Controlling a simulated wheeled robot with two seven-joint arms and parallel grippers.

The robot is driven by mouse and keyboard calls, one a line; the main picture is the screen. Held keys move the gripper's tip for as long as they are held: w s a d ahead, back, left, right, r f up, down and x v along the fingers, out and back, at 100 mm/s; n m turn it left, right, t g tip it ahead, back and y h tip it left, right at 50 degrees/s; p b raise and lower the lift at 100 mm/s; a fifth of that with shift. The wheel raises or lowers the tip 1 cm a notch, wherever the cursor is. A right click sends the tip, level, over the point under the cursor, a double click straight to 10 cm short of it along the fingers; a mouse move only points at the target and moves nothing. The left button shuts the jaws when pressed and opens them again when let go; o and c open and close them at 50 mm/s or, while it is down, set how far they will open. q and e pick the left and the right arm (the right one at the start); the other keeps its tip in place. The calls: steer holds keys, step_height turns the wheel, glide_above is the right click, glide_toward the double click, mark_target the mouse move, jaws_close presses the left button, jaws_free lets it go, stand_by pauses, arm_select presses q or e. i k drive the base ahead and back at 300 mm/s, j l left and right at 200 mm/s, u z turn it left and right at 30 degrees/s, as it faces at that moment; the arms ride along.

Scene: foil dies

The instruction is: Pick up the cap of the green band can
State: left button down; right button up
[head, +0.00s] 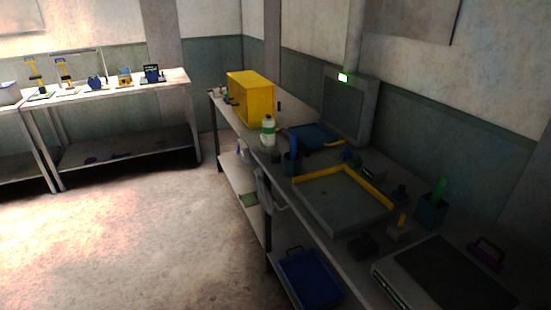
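A pale can with a green band (268,134) stands upright on the right-hand bench, in front of the yellow box. Neither of my grippers shows in the head view.
The long bench carries a yellow cabinet (251,98), a blue tray (312,136), a yellow-edged grey tray (345,222), a dark cup with a green item (431,211) and a flat dark device (440,280). A second bench (110,88) stands left. Floor (130,235) between is clear.

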mark_target(276, 156)
steer(key=i+j+z, duration=0.25)
steer(key=i+j, duration=0.35)
steer(key=i+j+z, duration=0.25)
steer(key=i+j, duration=0.35)
steer(key=j, duration=0.15)
